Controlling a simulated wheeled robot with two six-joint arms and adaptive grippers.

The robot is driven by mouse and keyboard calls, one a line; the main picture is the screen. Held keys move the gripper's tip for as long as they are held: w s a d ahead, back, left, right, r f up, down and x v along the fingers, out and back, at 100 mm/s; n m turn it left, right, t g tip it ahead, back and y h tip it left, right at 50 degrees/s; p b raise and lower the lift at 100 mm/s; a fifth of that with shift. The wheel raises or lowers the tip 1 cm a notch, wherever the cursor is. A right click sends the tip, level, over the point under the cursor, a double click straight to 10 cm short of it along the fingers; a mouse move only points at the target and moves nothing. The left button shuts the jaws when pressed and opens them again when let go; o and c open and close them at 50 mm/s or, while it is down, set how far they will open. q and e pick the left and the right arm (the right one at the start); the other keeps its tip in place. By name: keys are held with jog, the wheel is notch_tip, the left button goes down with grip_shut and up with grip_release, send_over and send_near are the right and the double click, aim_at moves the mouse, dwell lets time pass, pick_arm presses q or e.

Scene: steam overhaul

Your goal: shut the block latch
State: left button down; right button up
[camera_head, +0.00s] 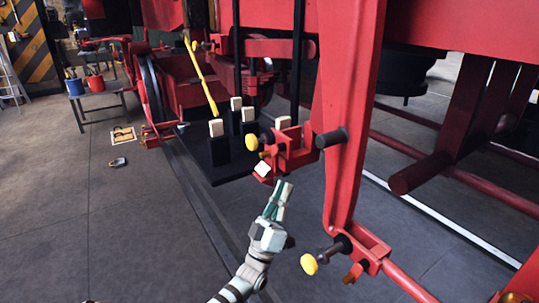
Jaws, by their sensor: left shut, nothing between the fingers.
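My left gripper (280,198) comes up from the bottom middle. Its green-tipped fingers are shut with nothing between them. The fingertips point up, just below a red bracket (290,160) that carries a yellow knob (252,141) and a small cream-coloured piece (262,169). I cannot tell whether the fingertips touch the bracket. Behind it is a black stand (222,172) with several posts topped by cream blocks (216,127). I cannot tell for sure which part is the block latch, or whether it is open or shut. My right gripper is not in view.
A thick red upright (349,110) stands close on the right. A lower red bracket with a yellow knob (309,264) and red bars (410,285) lie to the right of my arm. A bench (100,90) with buckets stands far left. The left floor is mostly clear.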

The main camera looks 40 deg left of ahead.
aim_at(268, 153)
pick_arm(q)
jog(key=shift+w+a+r+p, duration=0.2)
jog(key=shift+w+a+r, duration=0.1)
jog(key=shift+a+r, duration=0.6)
jog(key=shift+w+a+r+p, duration=0.25)
jog(key=shift+a+r, duration=0.5)
jog(key=shift+a, duration=0.2)
jog(key=shift+a, duration=0.1)
jog(key=shift+w+a+r, duration=0.1)
jog(key=shift+a+r, duration=0.1)
jog(key=shift+r, duration=0.05)
